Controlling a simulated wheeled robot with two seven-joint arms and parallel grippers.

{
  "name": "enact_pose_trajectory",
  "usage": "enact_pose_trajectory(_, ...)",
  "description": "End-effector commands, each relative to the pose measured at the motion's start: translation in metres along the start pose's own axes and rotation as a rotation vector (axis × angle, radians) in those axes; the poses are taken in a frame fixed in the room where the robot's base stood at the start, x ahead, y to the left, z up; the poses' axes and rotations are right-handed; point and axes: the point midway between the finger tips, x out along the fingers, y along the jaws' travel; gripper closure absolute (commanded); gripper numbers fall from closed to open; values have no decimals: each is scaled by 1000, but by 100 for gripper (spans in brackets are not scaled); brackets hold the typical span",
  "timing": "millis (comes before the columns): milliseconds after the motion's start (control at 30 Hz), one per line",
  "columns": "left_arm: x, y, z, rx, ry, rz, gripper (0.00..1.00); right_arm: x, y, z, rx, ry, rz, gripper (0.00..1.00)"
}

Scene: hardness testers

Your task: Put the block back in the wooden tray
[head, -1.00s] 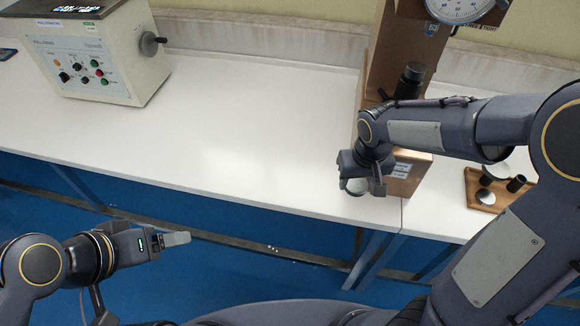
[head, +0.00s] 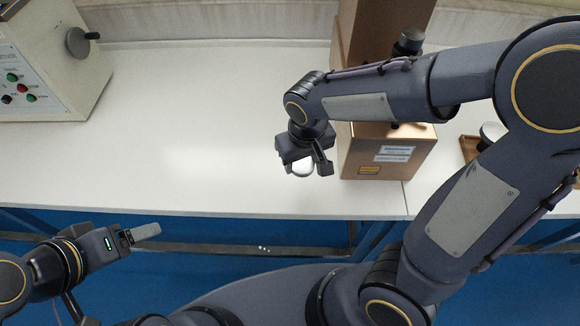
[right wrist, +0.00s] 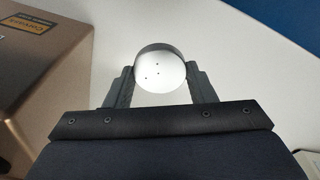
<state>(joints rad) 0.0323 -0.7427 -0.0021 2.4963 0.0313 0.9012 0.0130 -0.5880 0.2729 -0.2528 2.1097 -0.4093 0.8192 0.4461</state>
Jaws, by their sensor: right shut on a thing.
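The block (right wrist: 160,73) is a round silvery disc with a few small dark dots on its face. My right gripper (right wrist: 161,85) is shut on it, one finger on each side, in the right wrist view. In the head view the right gripper (head: 306,165) hangs over the white bench, and the block (head: 302,170) shows pale between its fingers. The wooden tray (head: 469,148) is at the right, mostly hidden behind my right arm, with a round pale-topped piece on it. My left gripper (head: 146,232) is low at the left, off the bench; its finger gap cannot be made out.
A brown hardness tester (head: 372,151) stands just right of my right gripper, between it and the tray. A cream tester with buttons and a crank (head: 50,60) stands at the left. The white bench (head: 200,130) between them is clear.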

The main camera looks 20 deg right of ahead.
Motion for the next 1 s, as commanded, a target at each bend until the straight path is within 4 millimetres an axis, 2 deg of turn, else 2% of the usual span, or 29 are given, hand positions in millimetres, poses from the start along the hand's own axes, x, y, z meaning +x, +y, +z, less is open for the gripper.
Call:
enact_pose_trajectory(33,2,-1,1,0,0,0,25,13,-3,-6,-1,-5,3,81)
enact_pose_trajectory(100,2,-1,1,0,0,0,25,24,-7,-13,0,-5,2,81)
enact_pose_trajectory(400,3,-1,1,0,0,0,25,50,-15,-29,1,-1,0,81)
enact_pose_trajectory(567,5,-2,3,0,0,0,25,73,-15,-25,0,-2,1,81)
enact_pose_trajectory(1000,9,-4,5,0,0,0,25,81,-15,-24,1,1,-1,81)
